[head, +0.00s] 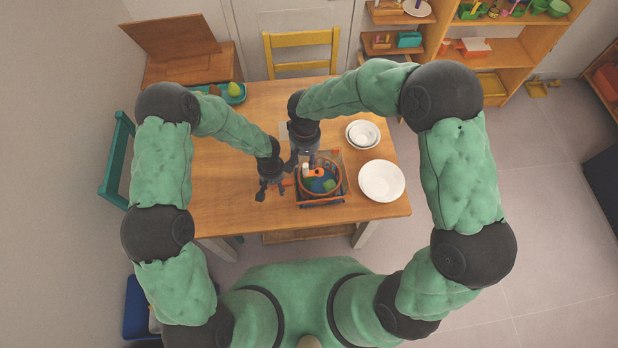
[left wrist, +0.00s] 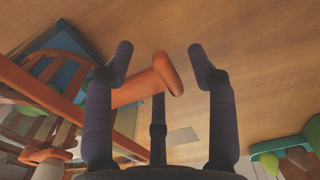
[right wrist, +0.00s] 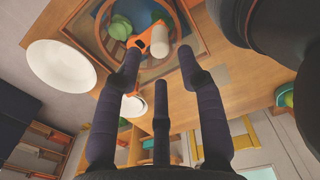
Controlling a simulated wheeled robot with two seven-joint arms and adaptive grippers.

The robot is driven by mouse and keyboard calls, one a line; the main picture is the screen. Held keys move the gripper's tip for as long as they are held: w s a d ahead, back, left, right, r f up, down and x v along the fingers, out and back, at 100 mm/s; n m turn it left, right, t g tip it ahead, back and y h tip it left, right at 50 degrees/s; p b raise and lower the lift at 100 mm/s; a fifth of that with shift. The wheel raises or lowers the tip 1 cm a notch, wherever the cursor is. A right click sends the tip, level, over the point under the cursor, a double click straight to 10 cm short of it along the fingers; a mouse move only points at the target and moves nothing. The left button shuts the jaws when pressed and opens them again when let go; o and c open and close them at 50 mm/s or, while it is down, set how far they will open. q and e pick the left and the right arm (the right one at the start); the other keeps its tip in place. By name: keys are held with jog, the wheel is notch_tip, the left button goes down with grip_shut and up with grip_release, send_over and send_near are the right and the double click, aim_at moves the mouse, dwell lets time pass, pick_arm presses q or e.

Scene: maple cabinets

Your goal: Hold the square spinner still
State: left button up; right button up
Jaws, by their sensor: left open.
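The square spinner (head: 322,203) stands near the table's front edge, with a square clear body, a round orange basket and green and blue pieces inside. An orange crank with a white knob (head: 306,170) sits on top; the knob also shows in the right wrist view (right wrist: 160,42). An orange T-shaped side handle (left wrist: 165,75) sticks out from its left side. My left gripper (left wrist: 160,46) is open, with the handle's end between its spread fingers; contact is unclear. My right gripper (right wrist: 158,51) is open and empty, above the spinner close to the knob.
White bowls (head: 362,134) and a white plate (head: 381,181) stand on the table right of the spinner. A teal tray (head: 234,93) with fruit is at the back left. A yellow chair (head: 301,40) stands behind. The table's left part is clear.

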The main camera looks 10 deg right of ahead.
pick_arm(q)
notch_tip(320, 180, up, 12)
dwell(0.5)
